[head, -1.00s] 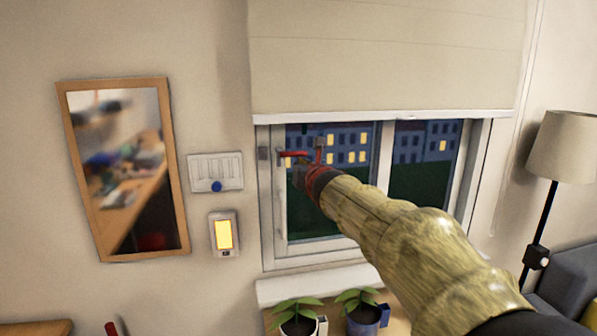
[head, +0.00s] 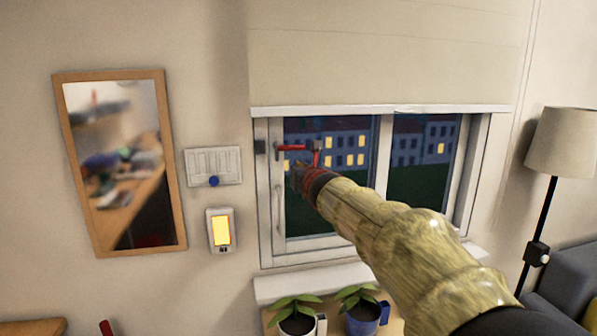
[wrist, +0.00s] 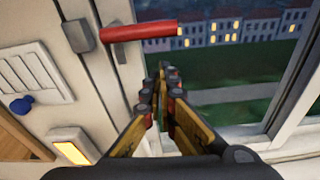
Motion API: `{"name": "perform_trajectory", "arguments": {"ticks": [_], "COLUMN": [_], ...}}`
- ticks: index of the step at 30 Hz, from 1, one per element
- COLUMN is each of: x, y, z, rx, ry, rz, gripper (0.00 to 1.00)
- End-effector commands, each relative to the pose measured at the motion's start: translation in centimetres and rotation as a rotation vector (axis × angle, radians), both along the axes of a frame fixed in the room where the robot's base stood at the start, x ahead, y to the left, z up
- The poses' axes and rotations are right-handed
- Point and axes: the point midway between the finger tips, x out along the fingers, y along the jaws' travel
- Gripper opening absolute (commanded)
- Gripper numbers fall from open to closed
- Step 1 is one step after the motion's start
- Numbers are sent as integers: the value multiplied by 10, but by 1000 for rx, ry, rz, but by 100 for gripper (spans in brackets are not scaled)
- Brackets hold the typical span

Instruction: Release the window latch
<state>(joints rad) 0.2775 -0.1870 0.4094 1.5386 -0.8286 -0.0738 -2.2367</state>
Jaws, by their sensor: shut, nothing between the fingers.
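The window latch is a red bar handle (head: 292,148) on the white left window sash. It lies roughly level, with its left end close to a grey block (head: 260,147) on the frame. In the wrist view the red handle (wrist: 138,31) crosses the top, beside the grey block (wrist: 80,33). My gripper (wrist: 166,76) is shut and empty, its fingertips below the handle's right end in that picture, with a visible gap. In the head view my gripper (head: 302,176) is just below the handle, partly hidden by my arm.
A switch plate with a blue knob (head: 213,181) and a lit yellow panel (head: 221,230) are left of the window. A mirror (head: 172,165) hangs further left. Potted plants (head: 296,321) stand below the sill (head: 310,285). A blind (head: 380,50) covers the window's top.

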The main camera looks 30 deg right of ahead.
Motion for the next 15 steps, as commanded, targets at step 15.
{"name": "perform_trajectory", "arguments": {"ticks": [15], "x": [-72], "y": [17], "z": [4], "rx": [0], "ry": [-2], "rz": [0], "gripper": [0]}}
